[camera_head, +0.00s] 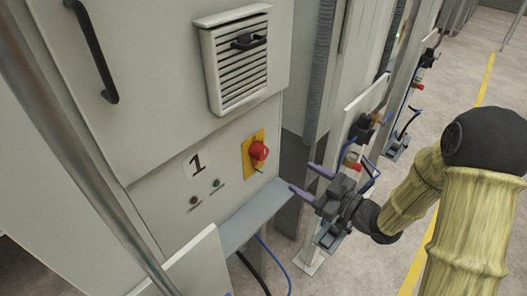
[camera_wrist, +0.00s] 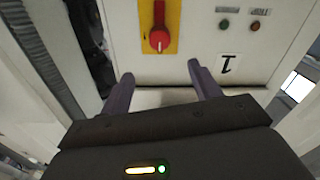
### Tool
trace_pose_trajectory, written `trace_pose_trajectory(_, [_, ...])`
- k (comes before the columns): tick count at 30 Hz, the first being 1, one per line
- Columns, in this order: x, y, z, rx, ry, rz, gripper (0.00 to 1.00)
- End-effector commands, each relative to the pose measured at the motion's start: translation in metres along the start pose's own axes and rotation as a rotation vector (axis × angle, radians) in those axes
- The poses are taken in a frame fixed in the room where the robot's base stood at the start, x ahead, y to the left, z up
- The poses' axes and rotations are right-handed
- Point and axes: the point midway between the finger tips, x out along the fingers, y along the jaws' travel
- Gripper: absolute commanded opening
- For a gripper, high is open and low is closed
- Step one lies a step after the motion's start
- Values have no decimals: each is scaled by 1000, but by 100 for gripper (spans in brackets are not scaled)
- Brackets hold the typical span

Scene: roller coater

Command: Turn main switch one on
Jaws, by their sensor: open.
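The main switch (camera_head: 259,151) is a red rotary knob on a yellow plate (camera_head: 248,161), on the cabinet front to the right of the label "1" (camera_head: 196,164). In the wrist view the red knob (camera_wrist: 159,39) shows upside down at the top, ahead of the fingers and a little left of the gap's middle. My gripper (camera_head: 302,180) is open and empty, to the right of and below the switch, apart from it. Its two purple fingers also show in the wrist view (camera_wrist: 160,82). Nothing hides the knob.
Two small indicator lamps (camera_head: 205,191) sit below the label. A grey ledge (camera_head: 252,215) juts out below the switch. A vent with a dark handle (camera_head: 238,58) is above. Cables, valves and a metal post (camera_head: 309,262) stand near my gripper. Open floor lies to the right.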

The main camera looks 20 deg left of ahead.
Motion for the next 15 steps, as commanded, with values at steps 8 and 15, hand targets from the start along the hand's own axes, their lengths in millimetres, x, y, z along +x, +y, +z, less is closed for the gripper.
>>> trace_pose_trajectory(8, [50, 0, -3, 0, 0, -2, 63])
trace_pose_trajectory(15, [92, 0, -4, 1, 1, -3, 63])
